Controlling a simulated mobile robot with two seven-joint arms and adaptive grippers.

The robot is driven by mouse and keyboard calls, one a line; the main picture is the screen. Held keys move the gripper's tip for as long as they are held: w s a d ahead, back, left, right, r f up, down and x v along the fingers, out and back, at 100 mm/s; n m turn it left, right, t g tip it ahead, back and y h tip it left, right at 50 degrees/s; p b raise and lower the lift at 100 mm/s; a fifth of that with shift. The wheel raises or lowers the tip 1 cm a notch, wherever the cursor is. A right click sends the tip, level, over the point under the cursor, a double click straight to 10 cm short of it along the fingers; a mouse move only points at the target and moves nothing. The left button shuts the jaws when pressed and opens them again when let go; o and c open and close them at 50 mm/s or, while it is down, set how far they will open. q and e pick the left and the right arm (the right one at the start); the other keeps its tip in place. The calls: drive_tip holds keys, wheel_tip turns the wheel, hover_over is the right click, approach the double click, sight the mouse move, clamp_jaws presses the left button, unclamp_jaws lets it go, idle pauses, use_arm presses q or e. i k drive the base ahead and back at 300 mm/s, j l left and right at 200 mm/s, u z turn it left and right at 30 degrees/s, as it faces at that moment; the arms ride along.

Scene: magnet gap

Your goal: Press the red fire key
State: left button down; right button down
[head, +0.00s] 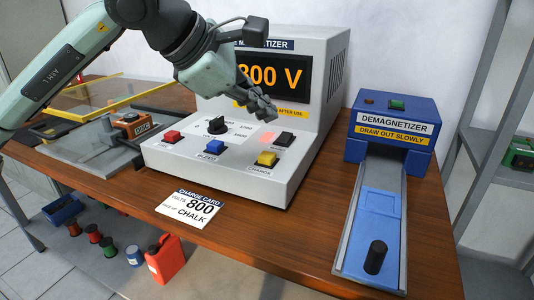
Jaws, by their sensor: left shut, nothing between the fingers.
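The magnetizer (290,120) is a grey box with a sloping front panel, and its orange display reads 800 V. A red key (172,137) is at the left of the panel; its label is too small to read. My left gripper (263,109) is shut and empty. It hangs in front of the display, above the right part of the panel, apart from the red key and to its right. The arm crosses the upper left of the view and hides part of the magnetizer's top and display. My right gripper is not in view.
The panel also bears a blue key (215,147), a yellow key (266,159), a black knob (217,126), a black switch (285,139) and a glowing red lamp (268,137). A charge card (190,208) lies in front. A blue demagnetizer (393,130) stands right.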

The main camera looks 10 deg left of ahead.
sight(171, 136)
drive_tip(key=k+j, duration=0.8)
